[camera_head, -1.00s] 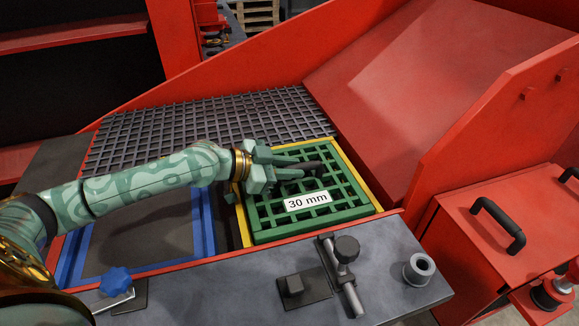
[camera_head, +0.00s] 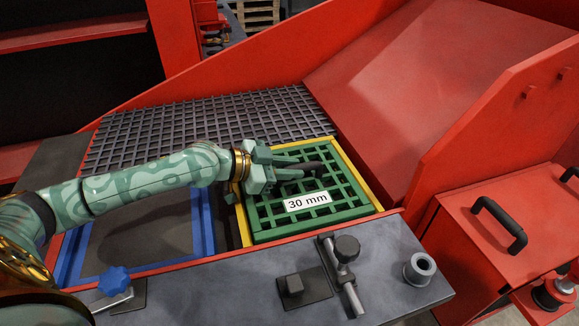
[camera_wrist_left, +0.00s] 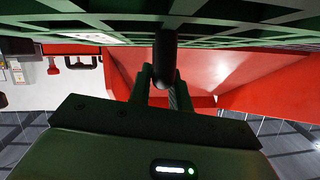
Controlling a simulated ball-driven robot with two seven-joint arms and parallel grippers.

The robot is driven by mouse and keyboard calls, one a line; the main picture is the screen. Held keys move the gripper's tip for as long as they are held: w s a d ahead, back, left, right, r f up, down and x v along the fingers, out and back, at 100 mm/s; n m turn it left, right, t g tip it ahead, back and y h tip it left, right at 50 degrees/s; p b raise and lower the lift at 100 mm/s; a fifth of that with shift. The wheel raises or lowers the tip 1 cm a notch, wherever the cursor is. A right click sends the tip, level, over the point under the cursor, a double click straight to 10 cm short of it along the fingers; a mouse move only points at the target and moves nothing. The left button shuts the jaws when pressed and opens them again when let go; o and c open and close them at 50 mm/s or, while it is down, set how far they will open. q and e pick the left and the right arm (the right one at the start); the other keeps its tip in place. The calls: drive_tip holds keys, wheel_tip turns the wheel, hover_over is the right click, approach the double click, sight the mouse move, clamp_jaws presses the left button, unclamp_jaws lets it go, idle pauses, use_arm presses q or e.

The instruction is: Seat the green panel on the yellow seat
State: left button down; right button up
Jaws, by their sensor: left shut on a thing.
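The green panel (camera_head: 335,206) is a lattice grid with a white "30 mm" label and a dark handle. It lies over the yellow seat (camera_head: 366,182), whose yellow rim shows along the back, right and left sides. My left gripper (camera_head: 300,171) reaches in from the left and is shut on the panel's dark handle (camera_wrist_left: 165,58). The panel's grid also shows along the top of the left wrist view (camera_wrist_left: 230,38). I cannot tell whether the panel touches the seat all round. My right gripper is not in view.
An empty blue frame (camera_head: 206,232) lies left of the panel. Grey mesh (camera_head: 200,125) lies behind. A grey ledge (camera_head: 215,292) with a clamp (camera_head: 346,250) and a blue knob (camera_head: 115,280) runs in front. Red walls and a sloping red chute (camera_head: 390,100) stand to the right.

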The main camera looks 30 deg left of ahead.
use_arm(q)
drive_tip(key=shift+f, duration=0.1)
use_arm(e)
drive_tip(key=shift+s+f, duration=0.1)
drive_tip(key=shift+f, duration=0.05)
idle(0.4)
use_arm(q)
drive_tip(key=c, duration=1.2)
unclamp_jaws()
drive_tip(key=shift+s+f, duration=0.1)
drive_tip(key=shift+f, duration=0.15)
drive_tip(key=v, duration=0.6)
drive_tip(key=shift+d+r, duration=0.1)
drive_tip(key=shift+r, duration=0.05)
drive_tip(key=shift+s+a+r+p, duration=0.45)
drive_tip(key=shift+r+p, duration=0.1)
drive_tip(key=shift+p, duration=0.55)
drive_tip(key=p+v, duration=0.4)
drive_tip(key=v, duration=0.4)
drive_tip(key=shift+s+a, duration=0.3)
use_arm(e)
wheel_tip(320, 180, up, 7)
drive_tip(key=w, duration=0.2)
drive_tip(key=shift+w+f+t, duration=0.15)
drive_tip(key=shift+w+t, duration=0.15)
use_arm(q)
drive_tip(key=shift+p, duration=0.3)
